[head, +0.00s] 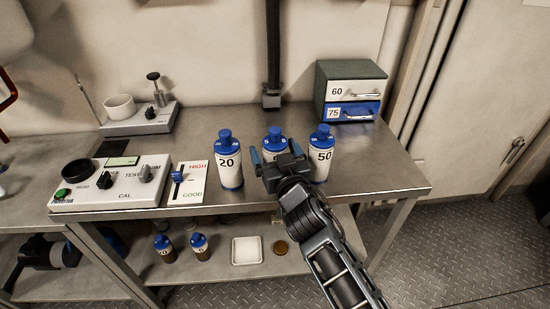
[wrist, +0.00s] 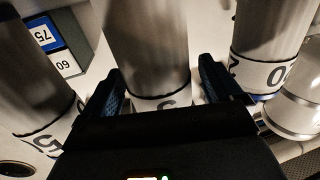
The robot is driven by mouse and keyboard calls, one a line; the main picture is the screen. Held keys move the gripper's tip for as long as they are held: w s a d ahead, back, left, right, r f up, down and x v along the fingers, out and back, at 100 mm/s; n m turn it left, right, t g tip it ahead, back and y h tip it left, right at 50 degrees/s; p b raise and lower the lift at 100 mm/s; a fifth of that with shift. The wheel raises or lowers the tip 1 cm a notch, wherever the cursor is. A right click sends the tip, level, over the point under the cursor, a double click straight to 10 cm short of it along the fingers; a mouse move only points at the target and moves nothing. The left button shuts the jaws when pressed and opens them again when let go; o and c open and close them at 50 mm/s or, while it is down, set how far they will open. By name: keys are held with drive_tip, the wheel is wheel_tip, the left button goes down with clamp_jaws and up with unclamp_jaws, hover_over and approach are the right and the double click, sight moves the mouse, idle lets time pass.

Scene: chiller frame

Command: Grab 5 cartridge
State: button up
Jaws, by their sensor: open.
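Three white cartridges with blue caps stand upright on the steel table. The left one reads 20 (head: 229,160) and the right one reads 50 (head: 321,155). The middle cartridge (head: 273,135) is mostly hidden behind my gripper (head: 277,154) in the head view. In the wrist view, the middle cartridge (wrist: 150,50) stands between the two open fingers of my gripper (wrist: 160,85). Its label is cut off, with part of a digit like 5 visible. The fingers show gaps to it. The 50 cartridge (wrist: 30,90) and the 20 cartridge (wrist: 270,45) flank the fingers closely.
A drawer box (head: 350,92) marked 60 and 75 stands at the back right. A tester panel (head: 112,182), a HIGH/GOOD gauge (head: 188,182) and a scale (head: 140,118) are at left. Two dark bottles (head: 164,250) (head: 200,247) and a white tray (head: 247,251) are on the lower shelf.

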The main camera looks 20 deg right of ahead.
drive_tip(key=shift+w, duration=0.8)
drive_tip(key=c, duration=1.1)
drive_tip(key=shift+r, duration=0.1)
